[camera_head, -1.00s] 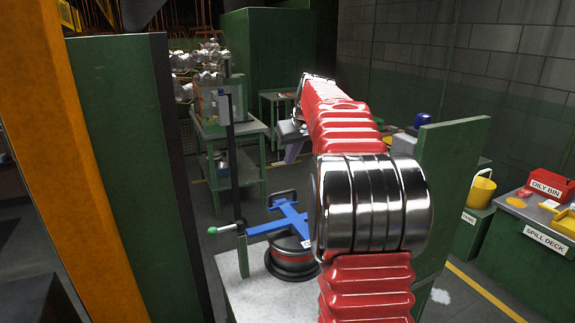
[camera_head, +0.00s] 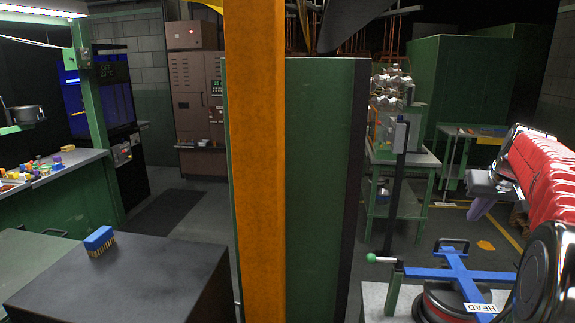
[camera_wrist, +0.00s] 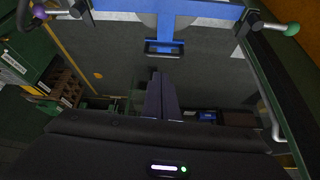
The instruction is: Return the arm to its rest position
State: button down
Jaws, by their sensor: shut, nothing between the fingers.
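My red ribbed arm (camera_head: 545,180) with dark metal joints is at the right edge of the head view, partly cut off. My gripper (camera_head: 485,190) is a grey-purple shape at the arm's far end, raised in the air beyond the blue fixture. In the wrist view my gripper (camera_wrist: 160,96) shows two dark fingers together, with nothing between them. The blue fixture (camera_head: 462,273), labelled HEAD, sits over a black and red round base at lower right. Its blue bar (camera_wrist: 180,30) also shows at the top of the wrist view.
An orange post (camera_head: 255,160) and a green panel (camera_head: 320,180) stand close in the middle. A dark table (camera_head: 130,275) with a blue brush (camera_head: 99,240) is at lower left. A green-handled post stands by the fixture. Open floor shows at centre left.

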jog(key=s+a+f+n, duration=0.1)
jog(key=s+a+f, duration=0.2)
jog(key=s+a, duration=0.7)
jog(key=s+a+f+n+y, duration=0.1)
jog(key=s+a+f, duration=0.2)
jog(key=s+a, duration=0.8)
jog(key=s+a+f+n, duration=0.1)
jog(key=s+a+f, duration=0.3)
jog(key=s+a, duration=0.6)
jog(key=a, duration=0.5)
jog(key=shift+s+y, duration=0.15)
jog(key=shift+y, duration=0.15)
jog(key=shift+a+f, duration=0.1)
